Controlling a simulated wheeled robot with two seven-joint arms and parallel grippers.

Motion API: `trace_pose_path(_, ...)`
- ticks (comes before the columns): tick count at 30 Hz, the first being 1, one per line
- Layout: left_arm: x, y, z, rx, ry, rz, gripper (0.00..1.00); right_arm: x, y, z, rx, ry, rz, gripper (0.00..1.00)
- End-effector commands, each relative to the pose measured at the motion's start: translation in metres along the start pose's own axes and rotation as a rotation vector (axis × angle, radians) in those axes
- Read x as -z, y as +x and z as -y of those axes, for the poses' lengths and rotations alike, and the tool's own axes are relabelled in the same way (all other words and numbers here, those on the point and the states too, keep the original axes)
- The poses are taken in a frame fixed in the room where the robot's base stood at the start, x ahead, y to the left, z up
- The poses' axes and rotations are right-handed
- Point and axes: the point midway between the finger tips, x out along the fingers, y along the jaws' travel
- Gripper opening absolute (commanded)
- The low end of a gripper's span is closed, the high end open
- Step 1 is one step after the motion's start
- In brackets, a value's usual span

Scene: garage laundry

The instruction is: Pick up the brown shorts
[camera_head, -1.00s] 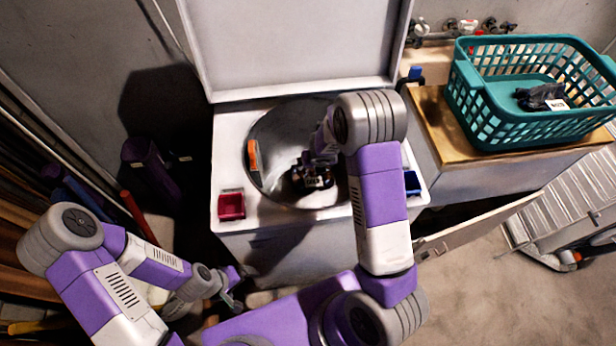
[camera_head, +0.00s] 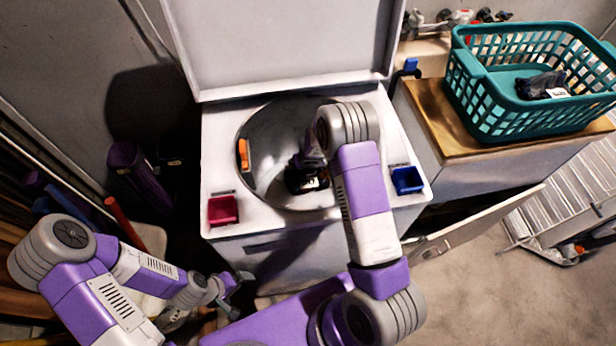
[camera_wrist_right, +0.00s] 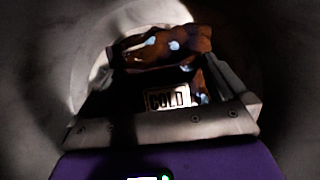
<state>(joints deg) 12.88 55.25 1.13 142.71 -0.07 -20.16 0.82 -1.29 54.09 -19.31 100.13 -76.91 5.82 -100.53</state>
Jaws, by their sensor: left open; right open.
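The brown cloth with pale blue spots, which looks like the shorts (camera_wrist_right: 175,42), lies inside the drum in the right wrist view, just beyond my right fingertips. A white label reading "COLD" (camera_wrist_right: 166,98) shows between the fingers; I cannot tell whether it is on the same cloth. My right gripper (camera_wrist_right: 168,75) is open, reaching down into the washer drum (camera_head: 262,150). In the head view the right gripper (camera_head: 308,180) is dark and hides what lies under it. My left gripper (camera_head: 237,288) is open and empty, low in front of the washer.
The white washer (camera_head: 285,228) has its lid (camera_head: 285,45) up behind the drum. A red tray (camera_head: 223,210), a blue tray (camera_head: 407,180) and an orange piece (camera_head: 243,153) sit around the opening. A teal basket (camera_head: 490,115) with a dark tagged cloth (camera_head: 541,85) stands right on a wooden top (camera_head: 432,110).

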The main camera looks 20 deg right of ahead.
Motion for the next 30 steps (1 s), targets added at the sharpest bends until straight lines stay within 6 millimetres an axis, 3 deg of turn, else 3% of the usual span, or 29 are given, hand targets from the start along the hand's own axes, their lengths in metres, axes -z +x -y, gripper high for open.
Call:
trace_pose_path(4,0.0000,-0.0004,-0.0001,0.000,0.000,0.000,1.00,-0.0004,-0.0008,-0.0001,0.000,0.000,0.001,1.00)
trace_pose_path(20,0.0000,-0.0003,-0.0001,0.000,0.000,0.000,1.00,-0.0005,-0.0010,-0.0001,0.000,0.000,0.001,0.19)
trace_pose_path(30,-0.0003,-0.0055,-0.0021,0.000,0.000,0.000,1.00,-0.0039,-0.0080,-0.0001,-0.001,0.001,0.002,0.16)
